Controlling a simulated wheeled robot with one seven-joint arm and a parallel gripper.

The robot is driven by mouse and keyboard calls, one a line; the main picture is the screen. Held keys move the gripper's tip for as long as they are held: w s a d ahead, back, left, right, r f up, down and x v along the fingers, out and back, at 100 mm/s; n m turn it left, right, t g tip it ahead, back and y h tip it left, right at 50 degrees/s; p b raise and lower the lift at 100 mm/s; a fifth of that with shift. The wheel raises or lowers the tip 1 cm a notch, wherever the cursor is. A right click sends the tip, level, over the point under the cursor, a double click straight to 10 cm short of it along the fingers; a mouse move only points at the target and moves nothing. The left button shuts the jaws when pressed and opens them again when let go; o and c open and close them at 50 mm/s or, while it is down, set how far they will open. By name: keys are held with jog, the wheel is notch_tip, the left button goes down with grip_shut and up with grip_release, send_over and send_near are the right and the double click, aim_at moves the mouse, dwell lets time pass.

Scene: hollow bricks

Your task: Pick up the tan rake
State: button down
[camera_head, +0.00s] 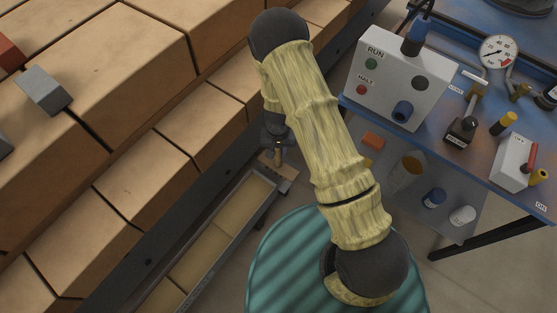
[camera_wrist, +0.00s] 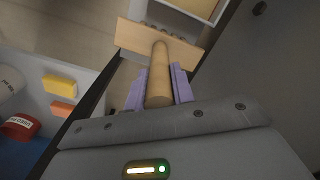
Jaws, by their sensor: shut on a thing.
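The tan rake (camera_wrist: 160,75) shows in the wrist view, with a round wooden handle and a flat wide head board (camera_wrist: 135,37) at its far end. My gripper (camera_wrist: 160,84) has its two purple fingers on either side of the handle and is shut on it. In the head view my gripper (camera_head: 277,143) is small and dark beside the brick line, with the rake head (camera_head: 284,174) just below it. Most of the handle is hidden there by the gripper. I cannot tell whether the head touches anything beneath.
Large tan bricks (camera_head: 115,60) fill the left side, edged by a dark rail (camera_head: 150,255). A narrow metal trough (camera_head: 232,222) runs beside it. At right stands a blue bench (camera_head: 450,165) with a RUN/HALT box (camera_head: 395,82), gauge (camera_head: 499,52) and several small items. A teal striped round surface (camera_head: 285,262) lies below.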

jog(key=shift+r, duration=0.1)
notch_tip(320, 180, up, 10)
jog(key=p, duration=0.3)
dwell(0.4)
